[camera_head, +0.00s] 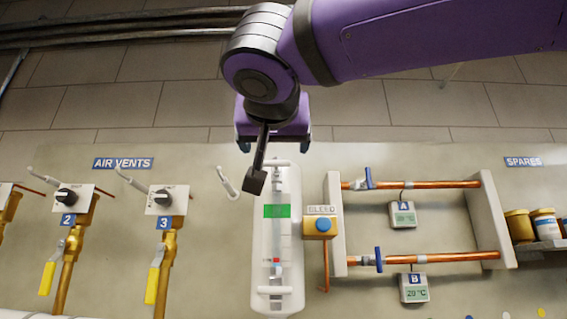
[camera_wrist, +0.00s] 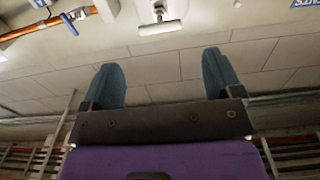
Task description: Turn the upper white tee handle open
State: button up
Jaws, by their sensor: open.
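The upper white tee handle (camera_head: 280,163) is a short crossbar at the top of a white upright sight-glass unit (camera_head: 287,235) in the head view. It also shows in the wrist view (camera_wrist: 160,28), lying crosswise beyond the gap between my fingers. A similar lower white handle (camera_head: 272,290) is at the bottom of the unit. My gripper (camera_head: 273,147) is open and empty, just above the upper handle in the head view. In the wrist view my gripper (camera_wrist: 162,62) has its two blue fingers wide apart, with none touching the handle. A dark bar on my wrist partly covers the unit's top left.
A yellow box with a blue button (camera_head: 323,225) sits right of the unit. Further right are copper pipes (camera_head: 425,184) with blue handles. To the left are a pale curved hook (camera_head: 228,182) and brass air vent valves (camera_head: 168,245). Tiled wall lies above.

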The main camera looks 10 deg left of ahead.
aim_at(276, 161)
jog(key=x, duration=0.8)
jog(key=shift+w, duration=0.35)
jog(key=c, duration=0.9)
